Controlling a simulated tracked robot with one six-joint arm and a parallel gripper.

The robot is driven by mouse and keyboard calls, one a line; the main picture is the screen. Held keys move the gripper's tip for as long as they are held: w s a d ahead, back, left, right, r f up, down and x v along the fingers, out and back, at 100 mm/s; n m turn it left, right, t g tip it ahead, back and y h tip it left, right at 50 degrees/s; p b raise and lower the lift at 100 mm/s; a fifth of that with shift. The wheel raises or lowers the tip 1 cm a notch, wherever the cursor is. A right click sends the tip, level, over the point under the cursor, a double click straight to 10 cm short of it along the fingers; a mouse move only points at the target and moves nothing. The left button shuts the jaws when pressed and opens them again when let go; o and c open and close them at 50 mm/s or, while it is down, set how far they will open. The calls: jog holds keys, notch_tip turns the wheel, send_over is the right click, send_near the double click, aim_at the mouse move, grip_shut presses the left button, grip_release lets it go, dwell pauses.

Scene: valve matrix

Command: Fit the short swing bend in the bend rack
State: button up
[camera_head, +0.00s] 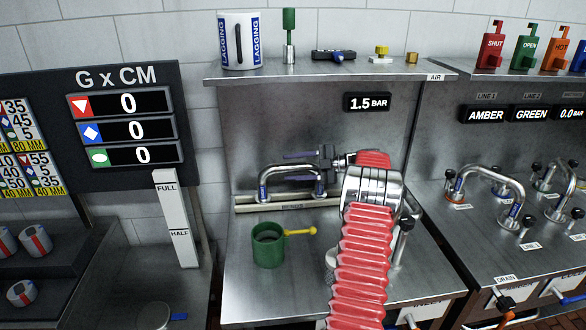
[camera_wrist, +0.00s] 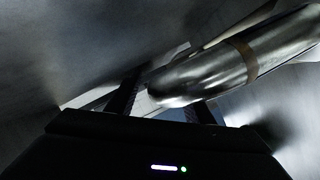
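A chrome U-shaped swing bend (camera_head: 292,170) with blue-labelled ends stands at the bend rack (camera_head: 250,204), the pale strip marked BENDS, at the back of the middle bench. Its legs come down at the strip; I cannot tell how fully they are seated. My gripper (camera_head: 302,168) reaches in from the right, with a dark finger on each side of the bend's top pipe. In the wrist view, the bend's shiny pipe (camera_wrist: 235,65) lies across the two fingers, with a gap beside it. The gripper looks open around the pipe.
A green cup (camera_head: 268,249) with a yellow-tipped handle stands in front of the rack. A shelf (camera_head: 330,72) with small items hangs above. Another bend (camera_head: 490,178) is fitted on the right bench. My red-sleeved arm covers the bench's right part; its front left is clear.

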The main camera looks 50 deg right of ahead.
jog(key=shift+s, duration=0.15)
jog(key=v, duration=1.3)
jog(key=shift+s+d, duration=0.15)
jog(key=shift+s, duration=0.15)
dwell(0.4)
notch_tip(320, 180, up, 8)
dwell(1.2)
dwell(0.6)
